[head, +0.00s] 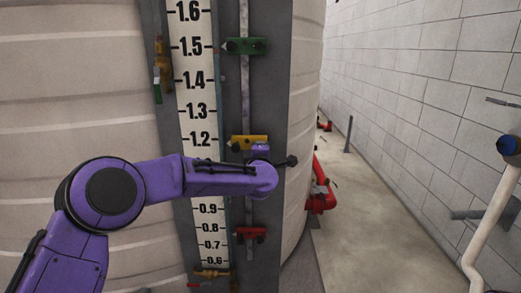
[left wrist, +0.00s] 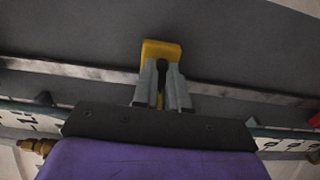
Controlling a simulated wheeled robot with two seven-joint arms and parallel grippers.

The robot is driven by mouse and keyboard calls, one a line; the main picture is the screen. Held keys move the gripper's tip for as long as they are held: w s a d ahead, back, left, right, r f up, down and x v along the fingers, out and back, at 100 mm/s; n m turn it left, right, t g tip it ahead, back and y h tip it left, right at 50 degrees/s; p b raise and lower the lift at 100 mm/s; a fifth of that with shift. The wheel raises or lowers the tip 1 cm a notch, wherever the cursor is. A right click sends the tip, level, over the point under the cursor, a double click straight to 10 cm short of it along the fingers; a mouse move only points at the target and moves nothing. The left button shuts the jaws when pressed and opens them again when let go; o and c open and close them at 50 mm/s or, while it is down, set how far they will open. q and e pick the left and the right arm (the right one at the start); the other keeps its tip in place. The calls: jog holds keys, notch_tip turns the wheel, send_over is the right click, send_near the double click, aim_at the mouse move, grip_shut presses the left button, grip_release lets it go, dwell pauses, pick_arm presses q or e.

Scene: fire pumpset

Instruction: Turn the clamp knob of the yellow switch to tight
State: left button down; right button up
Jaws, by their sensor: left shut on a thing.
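The yellow switch (head: 241,142) sits on the vertical rail beside the white scale, near the 1.2 mark. It also shows in the left wrist view (left wrist: 161,46), with its black clamp knob (left wrist: 161,68) on its face. My left gripper (left wrist: 162,82) is shut on the knob, with one grey finger on each side. In the head view my purple left forearm and wrist cover the fingers and the knob. The knob's turn angle cannot be read. My right gripper is not in view.
A green switch (head: 246,46) sits higher on the same rail and a red switch (head: 250,233) lower. The numbered scale (head: 196,75) runs left of the rail on the tank (head: 80,90). Red pipework (head: 321,193) stands on the floor to the right.

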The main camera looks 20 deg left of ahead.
pick_arm(q)
jog(key=c, duration=1.2)
grip_release()
jog(key=shift+o, duration=0.2)
jog(key=b+v, duration=0.4)
jog(key=v, duration=0.6)
jog(key=shift+s, duration=0.25)
jog(key=shift+d, duration=0.1)
